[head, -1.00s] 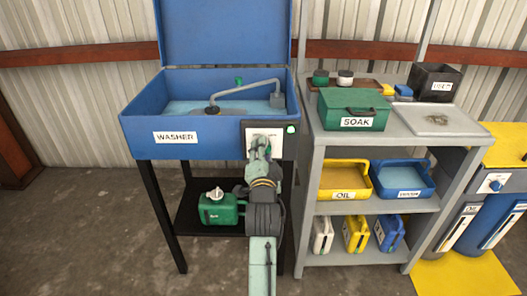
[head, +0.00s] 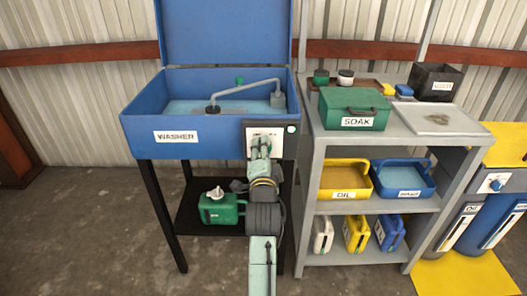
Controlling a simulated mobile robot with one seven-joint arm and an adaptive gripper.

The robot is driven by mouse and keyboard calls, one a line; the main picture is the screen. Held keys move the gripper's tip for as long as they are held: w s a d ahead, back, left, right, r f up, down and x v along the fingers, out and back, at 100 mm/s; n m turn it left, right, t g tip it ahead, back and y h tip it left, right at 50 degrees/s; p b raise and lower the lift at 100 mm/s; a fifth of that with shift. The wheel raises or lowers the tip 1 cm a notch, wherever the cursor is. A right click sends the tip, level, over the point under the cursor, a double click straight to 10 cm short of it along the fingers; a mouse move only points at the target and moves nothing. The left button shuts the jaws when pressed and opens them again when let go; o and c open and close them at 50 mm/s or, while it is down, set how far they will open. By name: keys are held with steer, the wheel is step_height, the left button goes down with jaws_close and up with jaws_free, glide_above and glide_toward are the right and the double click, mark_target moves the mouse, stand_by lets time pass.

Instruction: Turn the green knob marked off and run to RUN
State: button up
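The blue washer (head: 150,115) has a dark control panel (head: 247,127) on its front right, with a white plate (head: 274,136) on it. A small round green light (head: 291,129) shows at the plate's right. My gripper (head: 260,143) is in front of the lower part of the plate, with my arm reaching up from the bottom edge. The green knob is not clearly visible; my gripper covers that part of the plate. Whether the fingers touch it, or are open or shut, is too small to tell.
A grey shelf (head: 315,225) stands close to the right of the washer, with a green SOAK box (head: 352,109) on top and yellow and blue trays below. A green jug (head: 222,209) sits on the washer's black lower shelf. The floor at left is clear.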

steer(key=o, duration=0.4)
steer(key=shift+o, duration=0.2)
steer(key=shift+s, duration=0.1)
steer(key=s, duration=0.7)
steer(key=shift+s, duration=0.2)
